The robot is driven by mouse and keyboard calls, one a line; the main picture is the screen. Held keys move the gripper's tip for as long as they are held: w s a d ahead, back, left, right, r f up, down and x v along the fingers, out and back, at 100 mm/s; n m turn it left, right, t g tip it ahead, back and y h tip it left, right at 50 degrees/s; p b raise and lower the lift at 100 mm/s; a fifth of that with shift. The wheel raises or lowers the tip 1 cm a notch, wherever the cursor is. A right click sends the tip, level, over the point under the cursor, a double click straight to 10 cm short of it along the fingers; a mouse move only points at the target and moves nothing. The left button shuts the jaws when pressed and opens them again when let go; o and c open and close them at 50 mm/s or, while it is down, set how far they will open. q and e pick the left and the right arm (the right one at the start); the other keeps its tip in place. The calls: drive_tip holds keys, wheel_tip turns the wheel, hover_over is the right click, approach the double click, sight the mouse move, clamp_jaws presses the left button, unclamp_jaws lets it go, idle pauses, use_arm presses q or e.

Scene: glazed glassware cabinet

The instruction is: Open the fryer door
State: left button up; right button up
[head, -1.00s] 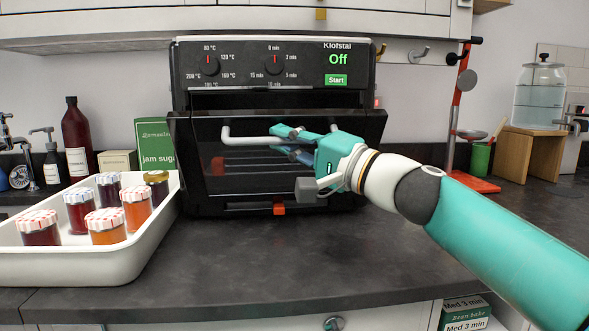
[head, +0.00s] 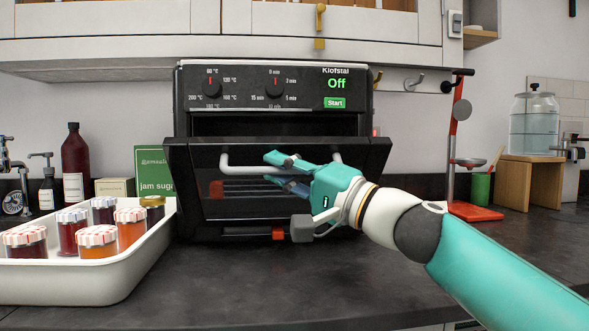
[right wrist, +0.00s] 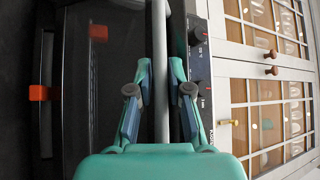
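The black fryer (head: 275,90) stands on the counter with its display reading "Off". Its glass-fronted door (head: 200,152) is tilted outward at the top, leaving a dark gap under the control panel. A light grey bar handle (head: 240,169) runs across the door. My right gripper (head: 272,169) has its fingers above and below the handle. In the right wrist view, the handle (right wrist: 160,30) passes between the two fingertips of my right gripper (right wrist: 160,70), which are close on both sides of it. My left gripper is not in view.
A white tray (head: 142,275) with several lidded jars stands left of the fryer. A jam sugar box (head: 155,172) and brown bottle (head: 75,165) are behind it. A red stand (head: 470,212) is at right. The counter in front of the fryer is clear.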

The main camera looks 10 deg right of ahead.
drive_tip(key=shift+d+r, duration=0.15)
drive_tip(key=shift+d, duration=0.3)
drive_tip(key=v, duration=1.1)
drive_tip(key=shift+s+f, duration=0.25)
drive_tip(key=shift+s, duration=0.05)
